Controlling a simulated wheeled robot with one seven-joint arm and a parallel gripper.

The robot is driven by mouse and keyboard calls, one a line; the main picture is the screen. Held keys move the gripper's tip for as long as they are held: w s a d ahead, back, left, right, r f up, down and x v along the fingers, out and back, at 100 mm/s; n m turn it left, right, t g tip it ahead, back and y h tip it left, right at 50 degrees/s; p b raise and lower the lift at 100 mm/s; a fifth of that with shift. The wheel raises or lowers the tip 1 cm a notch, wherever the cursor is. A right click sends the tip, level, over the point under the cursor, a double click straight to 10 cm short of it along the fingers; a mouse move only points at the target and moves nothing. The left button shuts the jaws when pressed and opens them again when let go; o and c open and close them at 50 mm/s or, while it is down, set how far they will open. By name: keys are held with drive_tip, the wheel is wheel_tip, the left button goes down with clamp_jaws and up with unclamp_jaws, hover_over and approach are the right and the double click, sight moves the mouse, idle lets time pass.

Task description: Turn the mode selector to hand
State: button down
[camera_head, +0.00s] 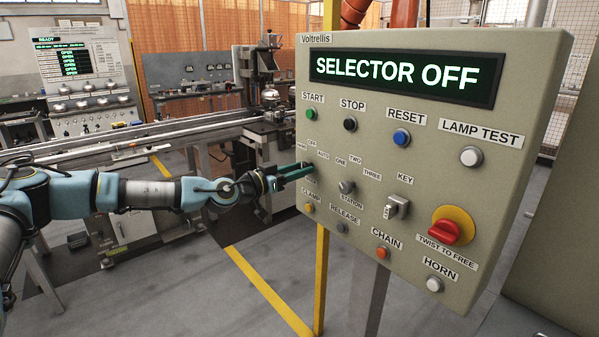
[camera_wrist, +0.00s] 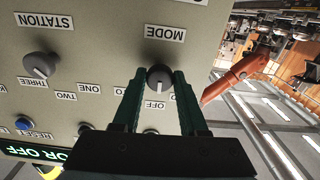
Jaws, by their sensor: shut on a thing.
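The mode selector (camera_wrist: 159,78) is a dark round knob with a pale pointer line, under the MODE label in the upside-down wrist view. Its pointer faces the OFF label (camera_wrist: 154,105). My gripper (camera_wrist: 160,76) has its two green fingers on either side of the knob, shut on it. In the head view my gripper (camera_head: 311,170) reaches the left edge of the control panel (camera_head: 480,140) and hides the knob. The panel's display (camera_head: 400,73) reads SELECTOR OFF. The AUTO label (camera_head: 323,154) shows beside OFF; the hand label is too small to read clearly.
The station selector (camera_head: 346,187) is close to the right of my gripper. A key switch (camera_head: 397,207), a red twist-to-free knob (camera_head: 445,232) and several push buttons share the panel. A yellow post (camera_head: 321,270) stands below the panel. A conveyor (camera_head: 150,135) runs behind my arm.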

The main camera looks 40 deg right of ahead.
drive_tip(key=shift+f+n+b, duration=0.1)
drive_tip(key=shift+n+b, duration=4.1)
drive_tip(key=shift+b, duration=0.4)
drive_tip(key=shift+c, duration=2.3)
unclamp_jaws()
